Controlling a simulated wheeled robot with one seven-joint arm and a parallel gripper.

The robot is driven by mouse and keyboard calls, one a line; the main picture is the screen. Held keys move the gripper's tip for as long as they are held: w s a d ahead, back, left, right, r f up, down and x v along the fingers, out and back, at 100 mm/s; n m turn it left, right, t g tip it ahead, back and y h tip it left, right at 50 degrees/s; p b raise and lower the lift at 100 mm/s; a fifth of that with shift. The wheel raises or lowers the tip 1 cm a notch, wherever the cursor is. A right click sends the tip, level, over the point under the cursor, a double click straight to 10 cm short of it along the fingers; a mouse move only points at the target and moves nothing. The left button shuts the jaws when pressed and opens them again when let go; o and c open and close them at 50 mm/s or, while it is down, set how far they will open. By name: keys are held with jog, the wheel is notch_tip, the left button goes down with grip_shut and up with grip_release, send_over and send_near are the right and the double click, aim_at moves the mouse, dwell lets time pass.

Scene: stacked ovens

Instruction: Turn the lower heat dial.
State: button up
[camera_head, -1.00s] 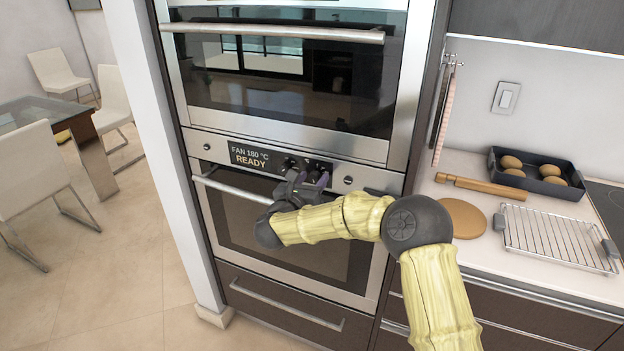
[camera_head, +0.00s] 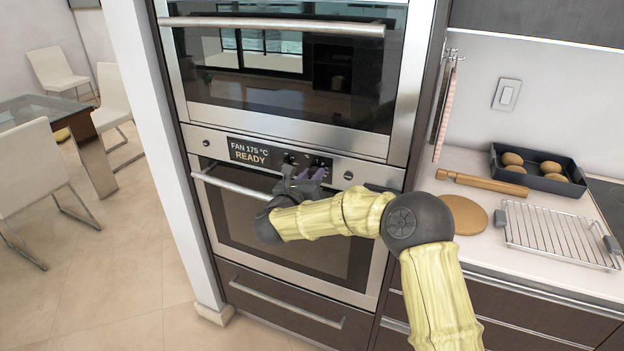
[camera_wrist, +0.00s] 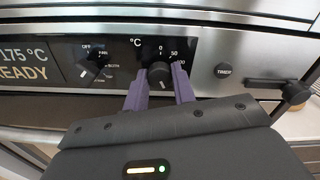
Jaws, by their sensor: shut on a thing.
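The lower oven's heat dial (camera_wrist: 159,74) is a dark round knob with a pale mark, on the black panel under "°C" in the wrist view. My gripper (camera_wrist: 159,92) is shut on it, one purple finger on each side. In the head view my gripper (camera_head: 304,182) is at the lower oven's control panel and mostly hides the dial. The display (camera_head: 251,153) reads "FAN 175 °C READY". A second, mode dial (camera_wrist: 97,58) sits left of the gripped dial, beside the word "OFF", apart from my fingers.
A round timer button (camera_wrist: 224,71) is right of the dial. The lower oven's handle bar (camera_head: 232,187) runs just below the panel. The upper oven (camera_head: 290,80) is above. A counter at right holds a tray of rolls (camera_head: 540,170), a rolling pin and a wire rack (camera_head: 560,236).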

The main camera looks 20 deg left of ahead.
jog(key=n+b, duration=0.2)
jog(key=n, duration=0.1)
jog(key=shift+f, duration=0.15)
jog(key=n+b, duration=0.1)
jog(key=n, duration=0.3)
jog(key=shift+s+a+n, duration=0.1)
jog(key=shift+n, duration=0.3)
jog(key=n, duration=0.3)
jog(key=shift+n, duration=0.3)
jog(key=n, duration=0.3)
jog(key=shift+n, duration=0.3)
jog(key=n+p, duration=0.2)
jog(key=n, duration=0.1)
jog(key=shift+n, duration=0.3)
jog(key=n+p, duration=0.2)
jog(key=n, duration=0.2)
jog(key=shift+n, duration=0.3)
jog(key=n+p, duration=0.3)
jog(key=n, duration=0.1)
jog(key=shift+n+p, duration=1.15)
jog(key=shift+n, duration=0.65)
jog(key=shift+f, duration=0.1)
